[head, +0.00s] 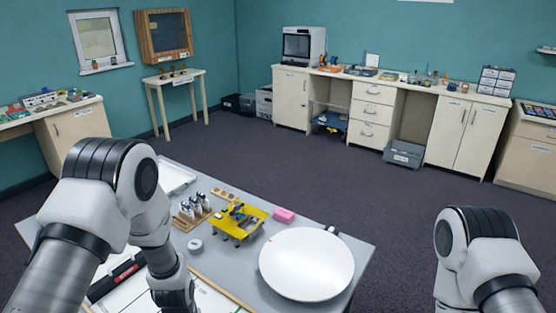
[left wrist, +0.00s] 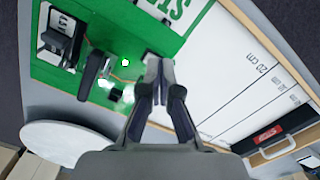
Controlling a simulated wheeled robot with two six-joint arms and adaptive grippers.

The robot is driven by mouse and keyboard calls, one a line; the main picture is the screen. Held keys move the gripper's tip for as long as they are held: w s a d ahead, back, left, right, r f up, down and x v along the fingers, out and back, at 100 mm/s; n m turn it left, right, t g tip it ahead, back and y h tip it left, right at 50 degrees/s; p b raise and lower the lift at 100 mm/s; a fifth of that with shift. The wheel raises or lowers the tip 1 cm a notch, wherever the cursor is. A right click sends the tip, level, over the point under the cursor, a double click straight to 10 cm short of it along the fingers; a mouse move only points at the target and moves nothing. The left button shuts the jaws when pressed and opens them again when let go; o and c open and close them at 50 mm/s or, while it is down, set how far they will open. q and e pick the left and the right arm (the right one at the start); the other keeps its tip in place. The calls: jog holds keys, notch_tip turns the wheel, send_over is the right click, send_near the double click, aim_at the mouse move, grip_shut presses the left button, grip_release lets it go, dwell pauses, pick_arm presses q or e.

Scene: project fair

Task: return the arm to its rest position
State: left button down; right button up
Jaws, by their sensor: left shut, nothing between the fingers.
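My left arm (head: 150,215) reaches in from the left over the grey table (head: 225,270) and bends down at its near left part. In the left wrist view my left gripper (left wrist: 158,66) is shut and empty, its fingertips together above the border of a green panel (left wrist: 195,15) and a white board with centimetre marks (left wrist: 215,75). I cannot tell how high the tips are above it. My right arm (head: 480,255) is at the lower right, beside the table; its gripper is out of view.
On the table are a white round disc (head: 306,264), a yellow stand (head: 238,221), a pink block (head: 284,215), a wooden rack (head: 190,211) and a white tray (head: 176,178). A red stop label (left wrist: 268,135) marks the board's end. Open floor lies behind the table.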

pick_arm(q)
jog(key=s+f, duration=0.2)
jog(key=s, duration=0.1)
jog(key=s+f+g+b, duration=0.1)
jog(key=s+f, duration=0.2)
jog(key=s+f+g+b, duration=0.1)
jog(key=s+f, duration=0.2)
jog(key=s, duration=0.1)
jog(key=shift+a+f, duration=0.15)
jog(key=shift+a, duration=0.25)
jog(key=s+f+t+b, duration=0.2)
jog(key=s+f, duration=0.1)
jog(key=s, duration=0.6)
jog(key=shift+s+a+t, duration=0.3)
jog(key=shift+s+a, duration=0.1)
jog(key=shift+a, duration=0.05)
